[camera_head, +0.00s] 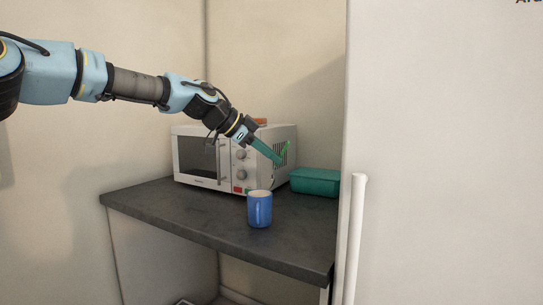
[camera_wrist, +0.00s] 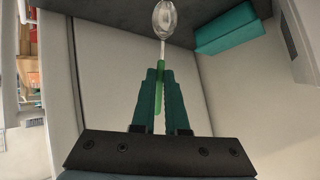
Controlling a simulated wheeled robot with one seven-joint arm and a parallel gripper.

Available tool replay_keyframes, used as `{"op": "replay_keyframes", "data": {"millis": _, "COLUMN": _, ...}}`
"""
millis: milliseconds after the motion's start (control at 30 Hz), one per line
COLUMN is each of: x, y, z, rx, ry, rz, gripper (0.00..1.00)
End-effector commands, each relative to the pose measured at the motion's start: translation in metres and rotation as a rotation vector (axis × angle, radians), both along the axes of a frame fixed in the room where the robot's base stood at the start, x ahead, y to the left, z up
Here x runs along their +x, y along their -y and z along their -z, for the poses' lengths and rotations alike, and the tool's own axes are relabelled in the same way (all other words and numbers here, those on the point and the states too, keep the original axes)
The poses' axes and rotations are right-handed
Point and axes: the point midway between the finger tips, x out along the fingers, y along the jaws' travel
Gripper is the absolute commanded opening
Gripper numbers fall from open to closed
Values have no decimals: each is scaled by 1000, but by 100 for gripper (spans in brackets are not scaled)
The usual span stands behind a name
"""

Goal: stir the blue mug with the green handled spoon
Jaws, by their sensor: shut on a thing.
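The blue mug (camera_head: 260,211) stands upright on the dark counter, in front of the microwave, with its handle facing the head camera. My gripper (camera_head: 276,157) is up in front of the microwave's right side, above and a little right of the mug, and apart from it. In the wrist view my gripper (camera_wrist: 160,82) is shut on the green handle (camera_wrist: 161,72) of the spoon. The spoon's metal bowl (camera_wrist: 164,17) points away from the fingers. The green handle also shows by the fingertips in the head view (camera_head: 286,150). The mug is not clear in the wrist view.
A white microwave (camera_head: 205,158) stands at the back of the counter (camera_head: 190,215). A teal box (camera_head: 315,182) sits right of it and also shows in the wrist view (camera_wrist: 229,30). A tall white door with a handle (camera_head: 354,230) bounds the right side. The counter's front left is clear.

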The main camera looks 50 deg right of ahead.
Motion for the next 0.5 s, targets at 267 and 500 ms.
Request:
{"op": "replay_keyframes", "data": {"millis": 267, "x": 0, "y": 0, "z": -10, "rx": -1, "ry": 0, "rz": -1, "gripper": 0}}
{"op": "replay_keyframes", "data": {"millis": 500, "x": 0, "y": 0, "z": -34, "rx": -1, "ry": 0, "rz": 0, "gripper": 0}}
